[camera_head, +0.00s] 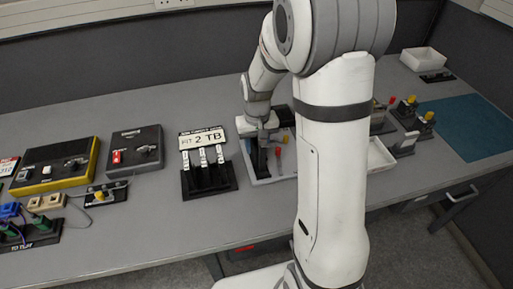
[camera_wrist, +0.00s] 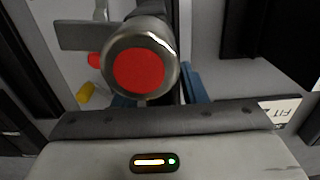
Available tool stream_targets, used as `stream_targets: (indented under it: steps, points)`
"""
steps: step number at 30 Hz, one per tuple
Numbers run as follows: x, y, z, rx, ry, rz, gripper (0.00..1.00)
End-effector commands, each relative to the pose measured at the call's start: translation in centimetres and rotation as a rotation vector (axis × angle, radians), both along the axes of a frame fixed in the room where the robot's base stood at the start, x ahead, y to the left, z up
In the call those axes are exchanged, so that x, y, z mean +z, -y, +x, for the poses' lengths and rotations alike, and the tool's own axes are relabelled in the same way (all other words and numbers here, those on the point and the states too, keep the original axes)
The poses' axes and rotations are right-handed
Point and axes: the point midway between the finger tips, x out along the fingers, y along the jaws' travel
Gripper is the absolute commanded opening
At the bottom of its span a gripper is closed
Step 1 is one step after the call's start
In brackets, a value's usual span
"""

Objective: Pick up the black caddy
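A black rack (camera_head: 209,180) with several white-fronted upright pieces stands mid-table below the "FIT 2 TB" sign (camera_head: 203,139). I cannot tell whether it is the black caddy. My gripper (camera_head: 262,150) points down over a grey tray (camera_head: 285,174), to the right of the rack and apart from it. In the wrist view a round metal piece with a red end (camera_wrist: 139,70) fills the middle, close to the camera, with blue edges beside it. It hides the fingertips. I cannot tell whether my gripper is open or shut on something.
A red-handled tool (camera_head: 278,153) lies in the tray beside my gripper. A yellow-edged box (camera_head: 55,166) and a dark grey box (camera_head: 134,150) stand at left. A white bin (camera_head: 423,60) and teal mat (camera_head: 468,127) are at right. The table's front middle is clear.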

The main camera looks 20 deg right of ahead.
Motion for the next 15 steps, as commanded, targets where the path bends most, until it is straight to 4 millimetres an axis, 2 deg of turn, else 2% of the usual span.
stream_targets:
  steps: [3, 10, 15]
  points:
    - [-0.97, -0.02, -0.05, 0.0, -0.001, 0.0, 0.38]
    - [-1.07, -0.04, -0.03, 0.001, 0.001, 0.0, 0.38]
    - [-1.05, -0.06, -0.03, 0.001, 0.0, 0.0, 0.24]
